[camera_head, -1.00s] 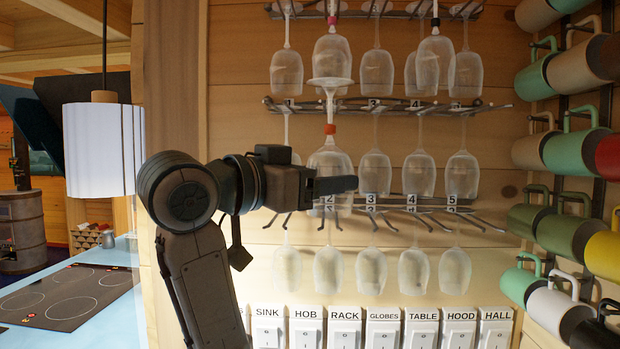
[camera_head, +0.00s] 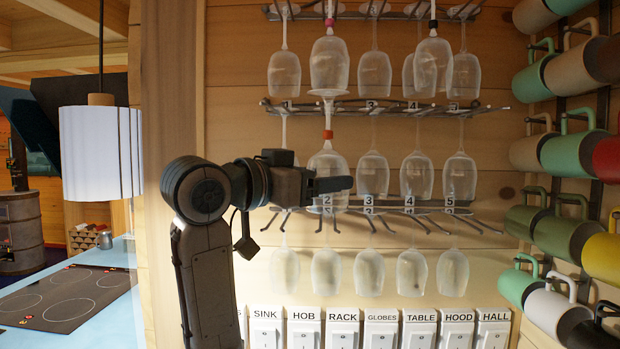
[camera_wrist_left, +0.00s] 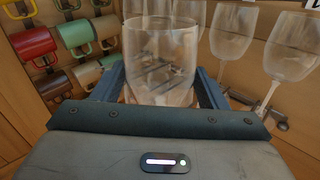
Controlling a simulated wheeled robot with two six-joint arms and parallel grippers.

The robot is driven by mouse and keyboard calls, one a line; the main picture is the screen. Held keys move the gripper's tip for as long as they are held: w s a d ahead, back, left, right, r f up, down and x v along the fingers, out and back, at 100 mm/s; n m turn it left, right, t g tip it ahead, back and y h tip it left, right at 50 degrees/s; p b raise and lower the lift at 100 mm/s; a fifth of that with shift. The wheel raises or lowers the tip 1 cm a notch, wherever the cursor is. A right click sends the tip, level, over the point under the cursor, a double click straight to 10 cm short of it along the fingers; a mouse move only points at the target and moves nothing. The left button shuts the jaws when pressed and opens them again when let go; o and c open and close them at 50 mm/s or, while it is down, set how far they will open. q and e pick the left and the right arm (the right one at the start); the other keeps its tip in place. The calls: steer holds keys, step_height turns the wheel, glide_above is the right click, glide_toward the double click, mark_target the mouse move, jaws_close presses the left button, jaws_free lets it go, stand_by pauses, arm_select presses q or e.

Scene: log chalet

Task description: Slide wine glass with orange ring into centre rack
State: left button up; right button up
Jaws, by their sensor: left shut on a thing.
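The wine glass with the orange ring (camera_head: 327,163) hangs upside down in my left gripper (camera_head: 335,184), its foot up at the level of the centre rack (camera_head: 440,106), around slot 2. The foot appears in front of the rack; I cannot tell whether it is between the rails. In the left wrist view the clear bowl (camera_wrist_left: 160,50) stands between the two fingers of the left gripper (camera_wrist_left: 155,85), which is shut on it. In the head view the gripper hides part of the bowl. My right gripper is not in view.
Other glasses hang from the centre rack, including one at left (camera_head: 283,168) and one at right (camera_head: 373,174). The top rack (camera_head: 355,14) and bottom rack (camera_head: 420,205) also hold glasses. Mugs (camera_head: 570,135) line the right wall. Labelled switches (camera_head: 343,327) sit below.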

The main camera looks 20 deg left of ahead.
arm_select(q)
steer(key=w+a+p, duration=0.1)
steer(key=w+a, duration=0.1)
steer(key=w, duration=0.6)
steer(key=shift+a+f+p, duration=0.15)
steer(key=shift+p, duration=0.2)
stand_by(0.7)
steer(key=shift+w, duration=0.15)
stand_by(0.4)
steer(key=o, duration=0.8)
steer(key=shift+o, duration=0.4)
stand_by(0.4)
steer(key=shift+s+a, duration=0.1)
steer(key=shift+s, duration=0.15)
